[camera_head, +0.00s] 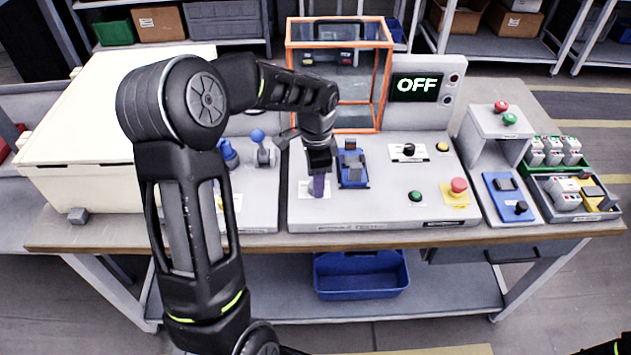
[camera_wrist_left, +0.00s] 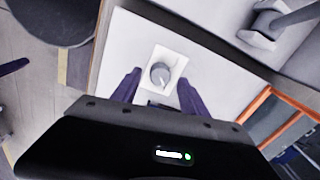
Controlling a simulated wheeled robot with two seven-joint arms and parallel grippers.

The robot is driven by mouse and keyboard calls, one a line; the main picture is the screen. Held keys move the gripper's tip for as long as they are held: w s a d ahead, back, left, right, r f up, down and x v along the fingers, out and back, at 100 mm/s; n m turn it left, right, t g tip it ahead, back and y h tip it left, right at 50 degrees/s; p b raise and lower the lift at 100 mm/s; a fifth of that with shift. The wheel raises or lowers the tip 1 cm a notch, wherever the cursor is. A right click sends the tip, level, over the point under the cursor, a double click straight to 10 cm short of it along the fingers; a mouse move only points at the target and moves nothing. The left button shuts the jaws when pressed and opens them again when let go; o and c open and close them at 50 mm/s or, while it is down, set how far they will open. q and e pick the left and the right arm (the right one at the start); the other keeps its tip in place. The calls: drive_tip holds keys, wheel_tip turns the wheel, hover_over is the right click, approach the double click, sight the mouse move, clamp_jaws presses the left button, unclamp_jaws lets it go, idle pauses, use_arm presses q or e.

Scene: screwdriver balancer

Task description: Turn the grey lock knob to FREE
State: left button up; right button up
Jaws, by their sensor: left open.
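The grey lock knob (camera_wrist_left: 160,75) is round with a pale pointer mark and sits on a small cream plate (camera_wrist_left: 171,60) in the left wrist view. My left gripper (camera_wrist_left: 158,82) is open, with one purple-grey finger on each side of the knob and visible gaps between them. In the head view my left gripper (camera_head: 318,186) points down over the pale front panel (camera_head: 345,210), and it hides the knob there. Any lettering around the knob is too small to read. My right gripper is not in view.
Right of my left gripper is a blue fixture (camera_head: 352,172). A display reading OFF (camera_head: 417,86) and an orange-framed clear enclosure (camera_head: 340,65) stand behind. A red button (camera_head: 459,185) and a green button (camera_head: 415,196) are to the right.

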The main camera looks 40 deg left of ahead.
use_arm(q)
wheel_tip(320, 180, up, 6)
drive_tip(key=shift+s+d+r+b, duration=0.1)
drive_tip(key=shift+d+r+b, duration=0.05)
drive_tip(key=shift+b, duration=0.15)
idle(0.5)
